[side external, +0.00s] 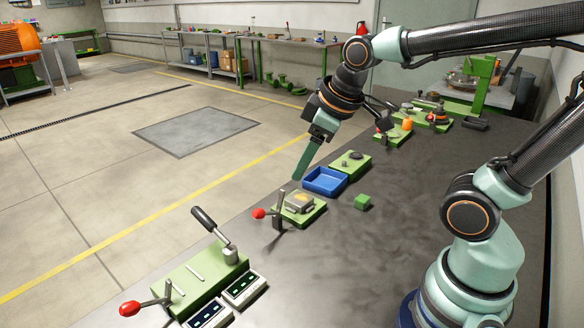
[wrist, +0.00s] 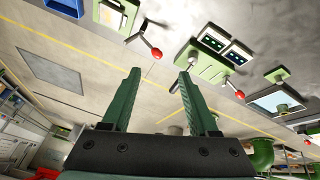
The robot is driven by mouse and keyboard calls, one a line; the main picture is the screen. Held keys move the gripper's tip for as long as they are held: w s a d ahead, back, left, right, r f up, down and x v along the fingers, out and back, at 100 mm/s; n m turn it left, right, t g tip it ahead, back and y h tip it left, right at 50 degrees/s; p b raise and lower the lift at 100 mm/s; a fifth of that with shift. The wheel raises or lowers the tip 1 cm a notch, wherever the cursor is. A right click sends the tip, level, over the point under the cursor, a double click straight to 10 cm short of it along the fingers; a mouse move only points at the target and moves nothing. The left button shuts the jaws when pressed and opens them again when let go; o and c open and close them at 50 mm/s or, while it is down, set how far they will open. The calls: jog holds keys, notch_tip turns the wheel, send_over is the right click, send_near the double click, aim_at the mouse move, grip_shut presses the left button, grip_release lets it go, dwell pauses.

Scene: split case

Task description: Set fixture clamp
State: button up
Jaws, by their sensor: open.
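The fixture (side external: 318,211) is a green base on the bench with a grey block with a yellowish top (side external: 299,201) on it. Its clamp lever has an upright grey bar and a red knob (side external: 259,213) pointing left. In the wrist view the red knob (wrist: 156,53) shows just beyond the fingertips, with part of the green base behind. My gripper (side external: 298,177) has long green fingers pointing down, above the bench near the fixture and blue tray, apart from the knob. In the wrist view my gripper (wrist: 161,71) is open with nothing between the fingers.
Nearer the camera is a green station (side external: 190,281) with a black-handled lever, a red-knobbed lever and two displays (side external: 242,288). The bench right of the fixture is mostly clear.

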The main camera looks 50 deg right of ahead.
aim_at(260, 212)
jog(key=w+f+n, duration=0.3)
jog(key=w+f, duration=0.1)
jog(key=f, duration=0.1)
jog(key=w+f+n, duration=0.4)
jog(key=f, duration=0.2)
jog(key=w+a+f+n+g, duration=0.1)
jog(key=w+f+n, duration=0.2)
jog(key=f, duration=0.3)
jog(key=shift+w+n, duration=0.4)
jog(key=shift+n, duration=0.3)
grip_shut()
jog(key=shift+s, duration=0.15)
dwell(0.6)
